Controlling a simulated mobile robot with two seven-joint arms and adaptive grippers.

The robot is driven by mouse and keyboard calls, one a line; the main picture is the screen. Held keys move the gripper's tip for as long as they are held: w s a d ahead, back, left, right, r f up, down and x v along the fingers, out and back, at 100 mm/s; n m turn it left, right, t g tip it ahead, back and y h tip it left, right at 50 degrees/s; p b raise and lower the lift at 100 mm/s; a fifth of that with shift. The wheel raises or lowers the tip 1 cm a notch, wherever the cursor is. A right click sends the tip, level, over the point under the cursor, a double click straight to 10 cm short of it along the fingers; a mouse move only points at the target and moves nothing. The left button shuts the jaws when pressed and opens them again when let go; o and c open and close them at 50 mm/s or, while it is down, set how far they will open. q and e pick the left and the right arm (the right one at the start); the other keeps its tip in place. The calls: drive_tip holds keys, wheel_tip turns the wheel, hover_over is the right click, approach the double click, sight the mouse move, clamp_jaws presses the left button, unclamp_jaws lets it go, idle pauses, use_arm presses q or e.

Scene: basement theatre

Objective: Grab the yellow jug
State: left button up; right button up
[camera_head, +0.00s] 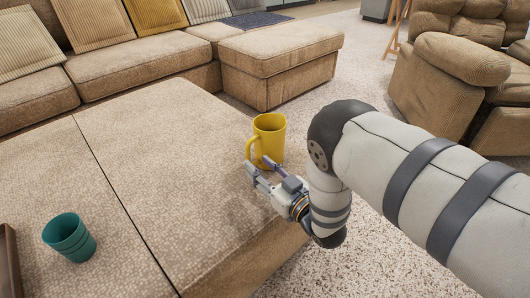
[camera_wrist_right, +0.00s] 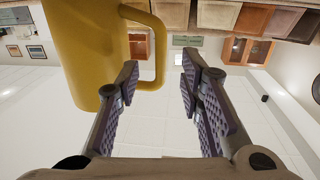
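The yellow jug (camera_head: 270,136) is upright by the right edge of the large beige ottoman. Its base is partly hidden, and I cannot tell how it rests there. My right gripper (camera_head: 259,166) is in front of the jug, low on its handle side. In the right wrist view, which is upside down, the jug (camera_wrist_right: 95,50) fills the upper left. Its handle (camera_wrist_right: 158,45) shows between the two fingertips of the right gripper (camera_wrist_right: 160,68), with a gap to the right finger. The right gripper is open. My left gripper is not in view.
The beige ottoman (camera_head: 165,150) fills the left and middle. A teal cup (camera_head: 69,237) stands on it, beside the edge of a brown tray (camera_head: 9,262). A sofa (camera_head: 150,62) and a smaller ottoman (camera_head: 280,65) lie behind, a recliner (camera_head: 450,75) at right. Carpet between is clear.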

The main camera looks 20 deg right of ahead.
sight(249, 154)
drive_tip(key=x, duration=0.2)
drive_tip(key=b+x, duration=0.1)
drive_tip(key=x, duration=0.1)
drive_tip(key=b+x, duration=0.1)
drive_tip(key=x, duration=0.1)
drive_tip(key=shift+r, duration=0.5)
clamp_jaws()
